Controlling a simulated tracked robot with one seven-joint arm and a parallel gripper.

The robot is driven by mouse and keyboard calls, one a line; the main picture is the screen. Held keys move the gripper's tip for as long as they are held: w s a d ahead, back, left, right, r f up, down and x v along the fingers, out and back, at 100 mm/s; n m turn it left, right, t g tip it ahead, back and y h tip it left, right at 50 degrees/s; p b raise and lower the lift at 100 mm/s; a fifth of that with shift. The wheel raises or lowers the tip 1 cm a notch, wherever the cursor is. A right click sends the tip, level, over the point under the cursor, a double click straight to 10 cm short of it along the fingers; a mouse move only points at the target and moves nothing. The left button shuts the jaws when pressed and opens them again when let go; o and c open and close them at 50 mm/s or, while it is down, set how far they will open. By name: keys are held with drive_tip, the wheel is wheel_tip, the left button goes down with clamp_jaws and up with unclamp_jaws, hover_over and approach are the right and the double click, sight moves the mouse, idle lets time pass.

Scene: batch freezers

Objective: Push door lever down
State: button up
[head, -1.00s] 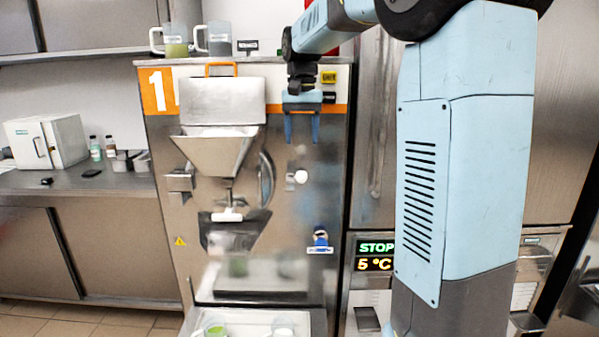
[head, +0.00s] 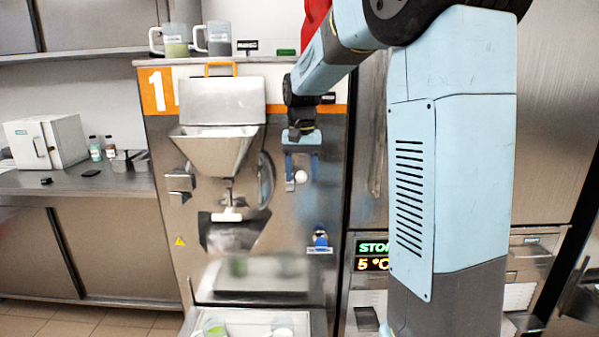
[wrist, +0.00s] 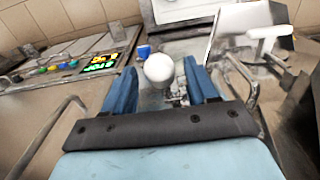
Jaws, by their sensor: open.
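The lever with a round white knob (head: 299,177) is on the front of the steel machine marked 1, right of the hopper. My gripper (head: 301,174) is open and points down in front of the machine front, its two blue fingers on either side of the knob in the head view. In the wrist view the white knob (wrist: 158,67) shows between the tips of the open fingers (wrist: 162,75). I cannot tell whether a finger touches it. The lever's shaft is mostly hidden.
A steel hopper (head: 213,145) and a white-handled spout (head: 227,214) stand left of the knob. A blue knob (head: 320,238) sits below it. Cups (head: 214,327) stand on the tray at the bottom. Two jugs (head: 175,40) stand on top.

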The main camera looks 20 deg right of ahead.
drive_tip(key=shift+c, duration=0.5)
clamp_jaws()
